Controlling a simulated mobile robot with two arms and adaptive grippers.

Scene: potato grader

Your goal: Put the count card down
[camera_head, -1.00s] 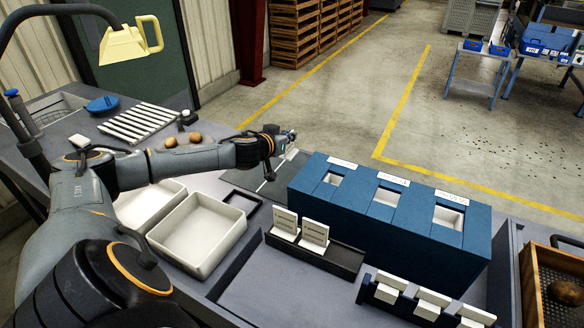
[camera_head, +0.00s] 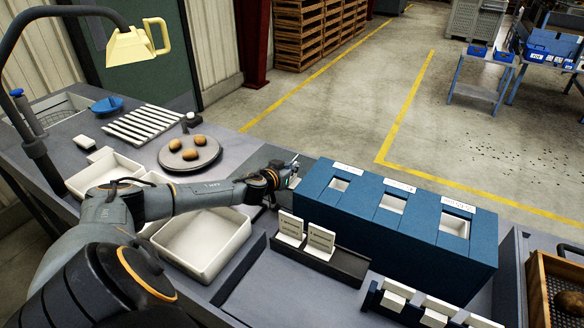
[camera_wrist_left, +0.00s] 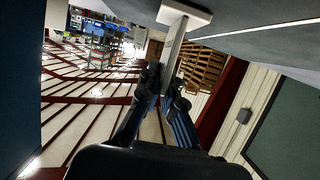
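My left gripper (camera_head: 288,176) reaches in from the left, just left of the blue three-slot box (camera_head: 375,230). In the left wrist view its fingers (camera_wrist_left: 166,85) are close together on a thin, pale upright piece with a wider white foot, which I take to be the count card (camera_wrist_left: 173,50). The card is hard to make out in the head view. Two white cards (camera_head: 290,228) stand in a black rack (camera_head: 345,268) in front of the box, right of the gripper. My right gripper is not in view.
White trays (camera_head: 205,243) lie below my left arm. A round plate (camera_head: 190,155) with three potatoes and a slatted white rack (camera_head: 143,122) are behind it. A blue stand (camera_head: 372,300) with white tags is at the front right.

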